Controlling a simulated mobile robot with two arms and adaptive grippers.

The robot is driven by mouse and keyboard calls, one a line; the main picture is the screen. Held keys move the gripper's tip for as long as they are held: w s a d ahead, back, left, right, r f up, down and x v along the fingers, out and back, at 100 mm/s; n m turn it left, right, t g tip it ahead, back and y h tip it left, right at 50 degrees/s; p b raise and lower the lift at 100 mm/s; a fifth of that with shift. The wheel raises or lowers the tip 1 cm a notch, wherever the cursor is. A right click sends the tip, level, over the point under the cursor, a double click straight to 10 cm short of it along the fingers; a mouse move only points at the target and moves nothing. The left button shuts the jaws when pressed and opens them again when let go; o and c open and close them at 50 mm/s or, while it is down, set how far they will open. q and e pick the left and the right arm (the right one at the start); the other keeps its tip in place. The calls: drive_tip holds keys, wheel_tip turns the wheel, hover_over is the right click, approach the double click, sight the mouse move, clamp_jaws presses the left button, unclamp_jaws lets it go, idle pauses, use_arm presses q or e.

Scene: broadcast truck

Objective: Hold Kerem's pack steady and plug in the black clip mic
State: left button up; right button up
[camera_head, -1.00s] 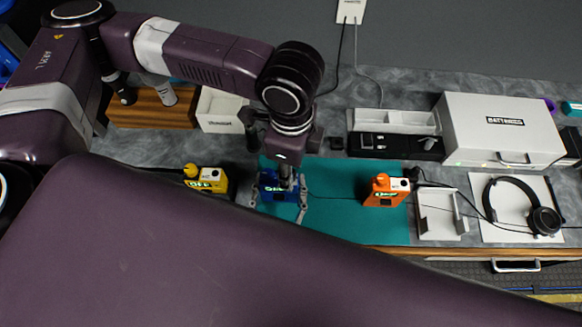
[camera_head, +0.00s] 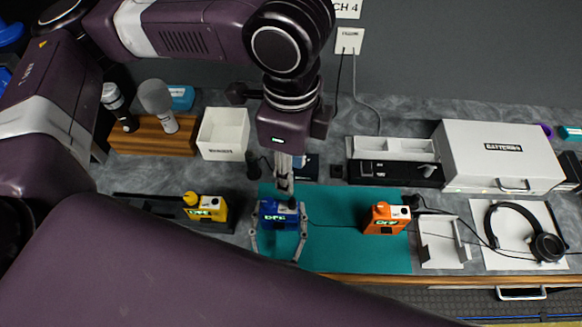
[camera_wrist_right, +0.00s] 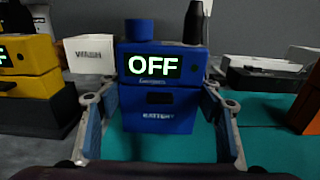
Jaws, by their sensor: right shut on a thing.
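The blue pack (camera_head: 271,219) stands upright on the teal mat (camera_head: 340,255). In the right wrist view the blue pack (camera_wrist_right: 158,100) reads OFF; its name label is too small to read. A blue knob (camera_wrist_right: 139,29) tops its left side. A black plug (camera_wrist_right: 193,22) stands upright at its top right; whether it is fully seated is unclear. A thin dark cable (camera_head: 335,225) runs right from the pack.
A yellow pack (camera_head: 207,212) stands left and an orange pack (camera_head: 384,222) right. Behind are a white bin (camera_head: 222,148) and a battery case (camera_head: 500,158). A white stand (camera_head: 440,255) and headphones (camera_head: 545,245) lie right. My purple arm covers the front left.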

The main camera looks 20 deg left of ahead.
drive_tip(key=o, duration=1.4)
